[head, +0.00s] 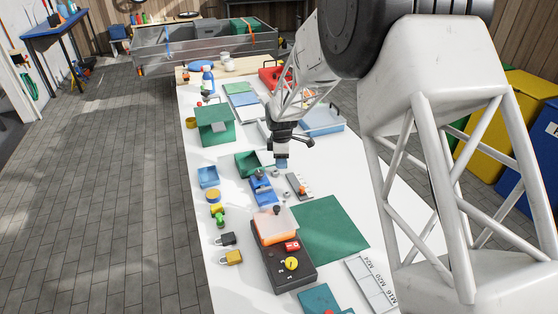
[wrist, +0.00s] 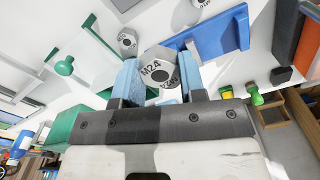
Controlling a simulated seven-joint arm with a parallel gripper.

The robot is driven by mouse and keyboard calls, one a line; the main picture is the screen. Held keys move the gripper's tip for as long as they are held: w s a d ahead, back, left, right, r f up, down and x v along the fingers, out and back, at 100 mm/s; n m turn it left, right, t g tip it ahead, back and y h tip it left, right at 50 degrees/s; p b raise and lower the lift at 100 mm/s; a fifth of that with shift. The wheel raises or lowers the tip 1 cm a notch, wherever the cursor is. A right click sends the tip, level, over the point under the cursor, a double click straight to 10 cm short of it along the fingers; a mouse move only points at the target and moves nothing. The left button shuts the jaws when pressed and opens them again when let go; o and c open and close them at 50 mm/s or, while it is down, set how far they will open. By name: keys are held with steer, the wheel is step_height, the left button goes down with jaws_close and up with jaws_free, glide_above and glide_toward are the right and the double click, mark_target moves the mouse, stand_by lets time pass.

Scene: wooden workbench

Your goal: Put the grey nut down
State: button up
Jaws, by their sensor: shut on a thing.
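My gripper (head: 281,161) points down over the bench, near the open green box and the blue vise-like fixture. In the wrist view its two light-blue fingers (wrist: 160,80) are closed on a grey hex nut (wrist: 157,72) marked M24. In the head view the fingers hide the held nut. A second grey nut (wrist: 128,40) shows just beyond the left finger in the wrist view, apart from the held one. I cannot tell how high the held nut is above the bench.
The blue fixture (head: 262,188) and green box (head: 246,163) are close to my gripper. A small grey rack (head: 297,186) stands right of the fixture. A green mat (head: 330,230) lies bare in front. A labelled tray (head: 369,284) and a button box (head: 283,262) are nearer.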

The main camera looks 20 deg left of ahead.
steer(key=shift+a, duration=0.1)
steer(key=w+a+n, duration=0.2)
steer(key=w+a, duration=0.1)
steer(key=a, duration=1.3)
steer(key=shift+a+r+n, duration=0.3)
steer(key=shift+a+r, duration=0.05)
steer(key=shift+r, duration=0.1)
glide_above(247, 167)
steer(key=shift+f, duration=3.1)
steer(key=shift+f, duration=0.15)
steer(key=shift+f, duration=1.75)
steer(key=shift+f, duration=0.1)
